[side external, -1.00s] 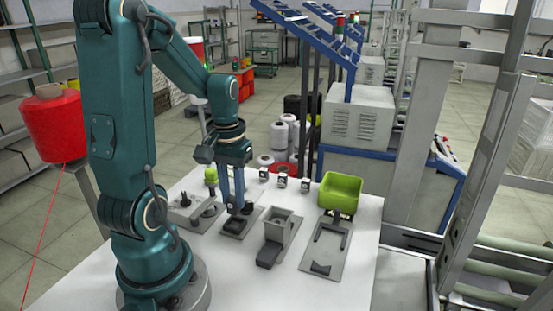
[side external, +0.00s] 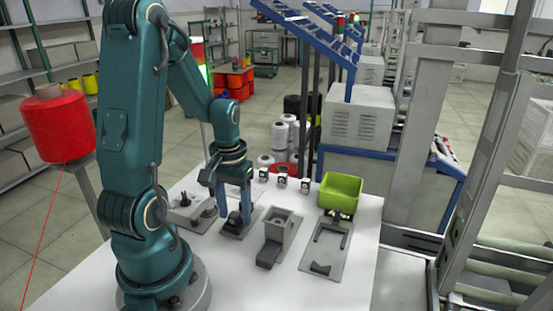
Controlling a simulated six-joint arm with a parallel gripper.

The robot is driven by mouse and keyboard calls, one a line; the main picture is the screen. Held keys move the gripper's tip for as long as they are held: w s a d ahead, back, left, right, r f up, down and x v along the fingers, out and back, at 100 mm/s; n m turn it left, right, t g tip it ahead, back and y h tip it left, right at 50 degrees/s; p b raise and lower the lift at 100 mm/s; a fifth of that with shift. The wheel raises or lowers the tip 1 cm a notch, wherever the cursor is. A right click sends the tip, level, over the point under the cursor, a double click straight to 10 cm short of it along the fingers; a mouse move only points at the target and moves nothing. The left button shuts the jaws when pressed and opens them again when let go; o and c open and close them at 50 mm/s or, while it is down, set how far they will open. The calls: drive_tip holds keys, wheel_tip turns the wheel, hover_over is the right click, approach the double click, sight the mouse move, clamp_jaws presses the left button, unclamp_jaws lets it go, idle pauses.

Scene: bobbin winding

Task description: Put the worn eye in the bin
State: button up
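My gripper (side external: 236,213) points down over a small grey plate (side external: 228,235) near the middle of the white table. Its two blue fingers stand apart, with a small dark piece (side external: 234,220) between or just behind their tips. Whether the fingers touch this piece is too small to tell, and I cannot tell whether it is the worn eye. The green bin (side external: 342,190) stands at the table's back right, behind a grey plate with a cut-out. Its inside looks empty from here, though its floor is partly hidden.
Three small black-and-white blocks (side external: 283,172) stand along the table's back edge. A grey upright fixture (side external: 278,228) stands right of my gripper. The flat plate with a cut-out (side external: 326,246) lies farther right. Another grey fixture (side external: 190,208) is at left. The front table area is clear.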

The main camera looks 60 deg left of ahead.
sight(236, 214)
drive_tip(key=shift+r, duration=2.3)
drive_tip(key=shift+w+d+r, duration=0.1)
drive_tip(key=shift+r, duration=0.2)
drive_tip(key=d+r+m+t, duration=0.2)
drive_tip(key=d+r+m, duration=0.2)
drive_tip(key=d, duration=0.3)
drive_tip(key=d+r+m+t, duration=0.3)
drive_tip(key=d+r, duration=0.1)
drive_tip(key=d, duration=0.3)
drive_tip(key=shift+s+d+m, duration=0.15)
drive_tip(key=shift+s+m, duration=0.2)
drive_tip(key=shift+m, duration=0.05)
drive_tip(key=shift+o, duration=0.5)
drive_tip(key=shift+s+d+r+t, duration=0.15)
drive_tip(key=shift+s+d+t, duration=0.05)
drive_tip(key=shift+d+t, duration=0.1)
drive_tip(key=shift+a, duration=0.1)
